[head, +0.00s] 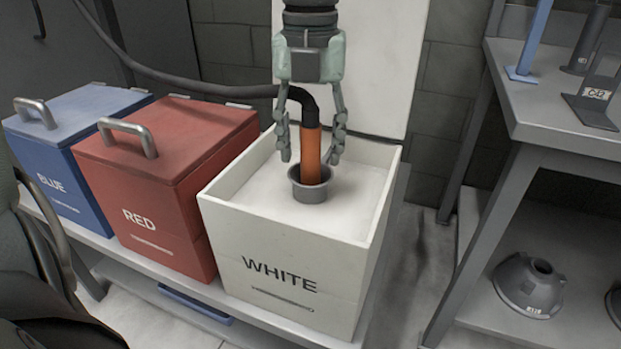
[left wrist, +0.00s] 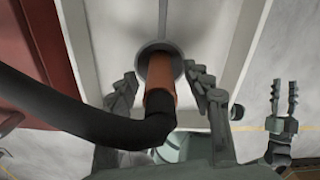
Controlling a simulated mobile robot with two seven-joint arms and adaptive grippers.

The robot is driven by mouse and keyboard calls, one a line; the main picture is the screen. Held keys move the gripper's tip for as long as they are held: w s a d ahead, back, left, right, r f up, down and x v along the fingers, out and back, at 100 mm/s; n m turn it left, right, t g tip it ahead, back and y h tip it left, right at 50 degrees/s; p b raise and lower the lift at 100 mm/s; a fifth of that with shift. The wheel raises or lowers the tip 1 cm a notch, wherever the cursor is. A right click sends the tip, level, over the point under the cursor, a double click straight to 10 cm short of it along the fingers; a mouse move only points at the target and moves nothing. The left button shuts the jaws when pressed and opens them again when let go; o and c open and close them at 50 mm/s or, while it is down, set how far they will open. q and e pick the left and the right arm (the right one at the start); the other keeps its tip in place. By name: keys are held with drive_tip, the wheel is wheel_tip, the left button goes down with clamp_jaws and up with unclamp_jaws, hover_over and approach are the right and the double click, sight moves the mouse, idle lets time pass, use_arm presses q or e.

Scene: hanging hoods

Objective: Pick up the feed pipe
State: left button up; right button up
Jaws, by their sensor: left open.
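The feed pipe (head: 311,152) is an orange tube with a black elbow and hose at its top. It stands upright in a grey round collar (head: 310,190) in the powder of the white bin (head: 285,265). My left gripper (head: 311,158) points down over it, open, with one finger on each side of the tube. In the left wrist view the pipe (left wrist: 160,78) also lies between the open fingers (left wrist: 162,76), with gaps visible. The pipe's lower end is hidden in the collar. My right gripper (left wrist: 283,100) shows at the right of the left wrist view, fingers apart and empty.
A red bin (head: 165,150) and a blue bin (head: 60,135), both lidded with handles, stand left of the white one. The black hose (head: 190,85) runs behind them. A grey shelf (head: 565,100) with hoods and stands is at the right.

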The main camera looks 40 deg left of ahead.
use_arm(q)
clamp_jaws()
idle(0.3)
drive_tip(key=shift+r, duration=0.1)
